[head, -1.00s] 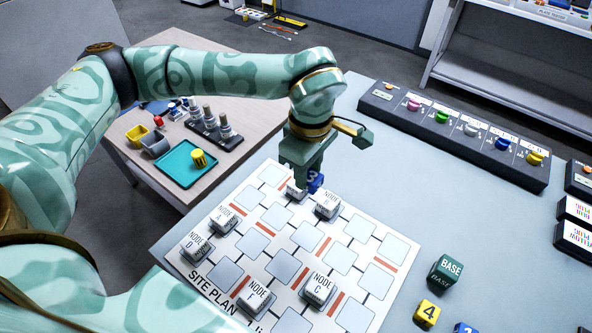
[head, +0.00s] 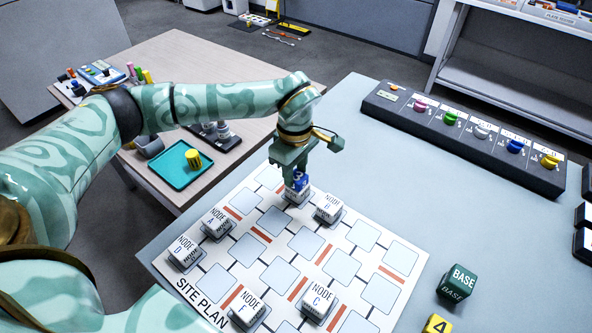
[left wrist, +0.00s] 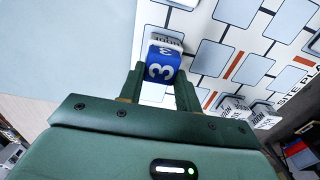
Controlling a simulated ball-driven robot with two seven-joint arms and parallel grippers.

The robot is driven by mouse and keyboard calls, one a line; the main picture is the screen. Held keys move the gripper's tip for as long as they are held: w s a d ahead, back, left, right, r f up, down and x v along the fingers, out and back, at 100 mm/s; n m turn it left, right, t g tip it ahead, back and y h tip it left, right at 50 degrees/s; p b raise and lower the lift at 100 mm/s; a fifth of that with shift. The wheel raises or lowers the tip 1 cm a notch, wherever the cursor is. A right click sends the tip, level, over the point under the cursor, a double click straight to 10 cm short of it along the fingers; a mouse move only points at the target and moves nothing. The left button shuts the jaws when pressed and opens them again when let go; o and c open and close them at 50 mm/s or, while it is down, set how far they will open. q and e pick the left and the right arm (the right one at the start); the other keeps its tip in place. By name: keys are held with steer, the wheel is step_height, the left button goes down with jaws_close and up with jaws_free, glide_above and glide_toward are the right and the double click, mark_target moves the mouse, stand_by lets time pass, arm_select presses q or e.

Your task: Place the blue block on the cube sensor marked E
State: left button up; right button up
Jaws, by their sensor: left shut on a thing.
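The blue block (head: 299,181), marked 3, is between the fingers of my left gripper (head: 293,172). It also shows in the left wrist view (left wrist: 161,66), with the gripper (left wrist: 159,82) shut on it. The block is right over a white node cube (head: 297,197) near the far edge of the site plan, touching or nearly touching its top. That cube's letter is hidden or too small to read; part of its NODE label shows in the left wrist view (left wrist: 166,40). My right gripper is out of view.
The site plan board (head: 205,285) carries other node cubes: A (head: 217,222), D (head: 185,252), C (head: 318,299), F (head: 247,307) and one (head: 328,207) close right of the gripper. A green BASE cube (head: 458,281) and a yellow block (head: 437,325) stand at right.

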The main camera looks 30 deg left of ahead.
mark_target(295, 175)
arm_select(q)
steer(key=shift+r, duration=0.1)
steer(key=o, duration=0.9)
steer(key=shift+o, duration=0.2)
step_height(295, 175, up, 12)
steer(key=p, duration=0.3)
steer(key=shift+p, duration=0.35)
